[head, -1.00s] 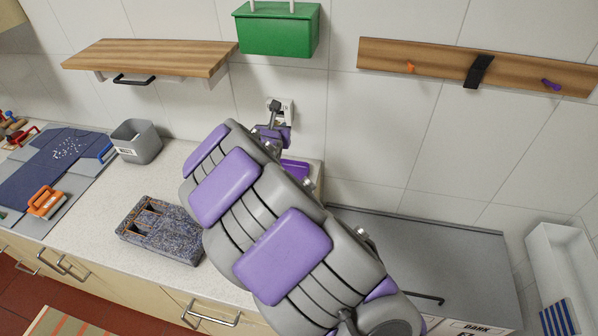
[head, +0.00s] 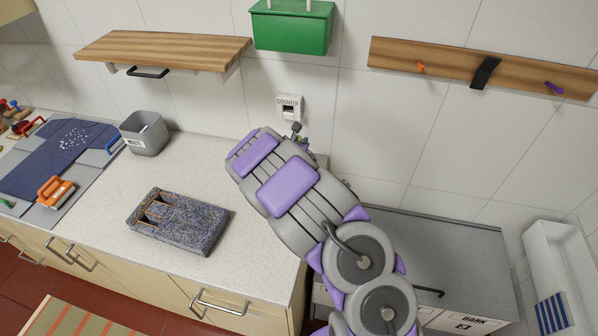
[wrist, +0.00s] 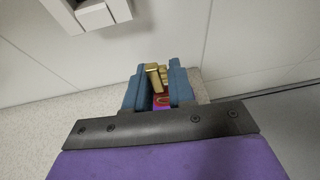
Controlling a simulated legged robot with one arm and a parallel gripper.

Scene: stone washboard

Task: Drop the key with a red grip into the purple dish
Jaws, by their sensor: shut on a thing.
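In the wrist view, my gripper (wrist: 158,88) has its blue fingers closed around a key (wrist: 155,76). Its brass-coloured part sticks up between the fingers, and a little red shows lower down, where the fingers hide most of the grip.
The white wall box (head: 289,106) is just above the arm. A speckled stone block (head: 178,221), a grey bin (head: 145,134) and a blue mat (head: 62,158) are on the counter (head: 235,265). A wooden shelf (head: 160,48) and green box (head: 292,27) hang above. Counter between block and arm is clear.

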